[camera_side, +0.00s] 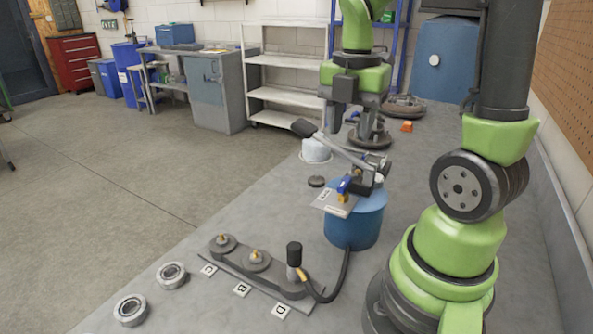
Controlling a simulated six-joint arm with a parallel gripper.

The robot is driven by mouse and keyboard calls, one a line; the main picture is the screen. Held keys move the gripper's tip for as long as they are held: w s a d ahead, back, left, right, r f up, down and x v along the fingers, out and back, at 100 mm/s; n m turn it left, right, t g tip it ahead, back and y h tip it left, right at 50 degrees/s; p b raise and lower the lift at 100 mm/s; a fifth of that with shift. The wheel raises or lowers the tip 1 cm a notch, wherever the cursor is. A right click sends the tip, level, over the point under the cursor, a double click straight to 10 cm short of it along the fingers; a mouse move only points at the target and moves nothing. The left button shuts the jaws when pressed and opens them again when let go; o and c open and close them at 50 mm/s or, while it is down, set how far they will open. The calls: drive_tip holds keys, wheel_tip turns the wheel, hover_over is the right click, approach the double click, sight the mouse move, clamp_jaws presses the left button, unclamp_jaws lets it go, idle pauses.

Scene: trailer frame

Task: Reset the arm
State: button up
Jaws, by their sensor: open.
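My gripper (353,116) hangs at the top centre below my green wrist, pointing down. It is open, and nothing shows between its fingers. It is behind and above a toggle clamp (345,152) with a black handle, which overlaps it in the picture. The clamp sits on a blue round stand (354,222) with a small labelled plate (336,203). A blue and yellow part lies at the clamp. I cannot tell whether the fingertips touch anything.
A grey fixture bar (240,268) with round seats and lettered tags lies at the front. A black-topped plug with a cable (294,255) stands at its right end. Two metal rings (171,275) (130,310) lie left. A white shelf cart (287,75) stands behind the table.

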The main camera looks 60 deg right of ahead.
drive_tip(key=s+a+r+m+t+y, duration=0.1)
drive_tip(key=s+a+r+m+t, duration=0.1)
drive_tip(key=a+m, duration=0.4)
drive_tip(key=s+a+r+m+t+y, duration=0.1)
drive_tip(key=a+r+m+t, duration=0.4)
drive_tip(key=m, duration=1.1)
drive_tip(key=shift+s+a, duration=0.45)
drive_tip(key=shift+a, duration=0.5)
